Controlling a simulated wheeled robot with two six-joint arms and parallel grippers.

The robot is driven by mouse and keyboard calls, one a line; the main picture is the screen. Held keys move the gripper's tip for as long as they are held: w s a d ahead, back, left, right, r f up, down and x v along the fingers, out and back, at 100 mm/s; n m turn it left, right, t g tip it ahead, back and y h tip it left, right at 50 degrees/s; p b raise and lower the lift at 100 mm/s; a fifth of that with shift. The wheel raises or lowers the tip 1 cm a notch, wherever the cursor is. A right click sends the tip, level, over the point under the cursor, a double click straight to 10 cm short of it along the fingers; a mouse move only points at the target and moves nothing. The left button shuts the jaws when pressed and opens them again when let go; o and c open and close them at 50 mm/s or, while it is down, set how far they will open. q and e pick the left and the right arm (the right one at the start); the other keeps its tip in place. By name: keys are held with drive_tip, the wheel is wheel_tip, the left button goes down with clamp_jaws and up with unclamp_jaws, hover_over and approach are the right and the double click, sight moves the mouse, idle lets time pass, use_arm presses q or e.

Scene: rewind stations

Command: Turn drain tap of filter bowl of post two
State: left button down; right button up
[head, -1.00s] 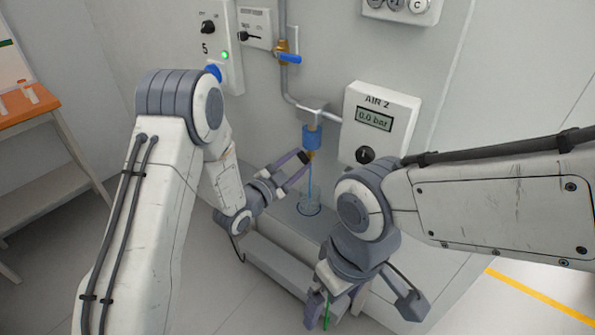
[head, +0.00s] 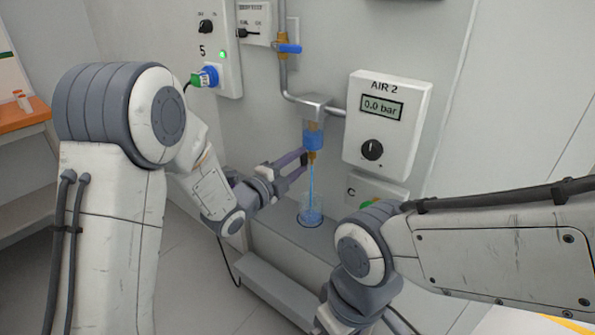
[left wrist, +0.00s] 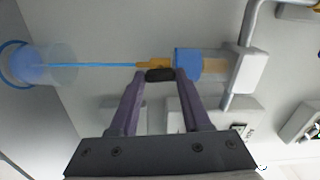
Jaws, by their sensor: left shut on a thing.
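The filter bowl (head: 313,138) is blue and hangs under a grey head on the pipe, left of the AIR 2 box (head: 386,126). A brass drain fitting (head: 311,156) sits at its bottom. In the left wrist view, a small black drain tap (left wrist: 160,75) is on the brass fitting, beside the blue bowl (left wrist: 187,63). My left gripper (head: 304,158) is shut on this tap, with its fingertips at either side (left wrist: 158,80). A thin blue stream (head: 311,182) runs from the fitting into a clear beaker (head: 311,212) holding blue liquid. My right gripper's fingers are out of view.
The AIR 2 display reads 0.0 bar, with a black knob below. A blue-handled valve (head: 289,48) is on the pipe above. Panel 5 (head: 220,50) has a green plug (head: 197,79) in a blue socket. The beaker stands on a grey ledge (head: 272,228). My right forearm fills the lower right.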

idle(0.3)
use_arm(q)
drive_tip(key=shift+c, duration=1.8)
unclamp_jaws()
drive_tip(key=v, duration=1)
drive_tip(key=shift+s+a, duration=0.15)
drive_tip(key=shift+s, duration=0.05)
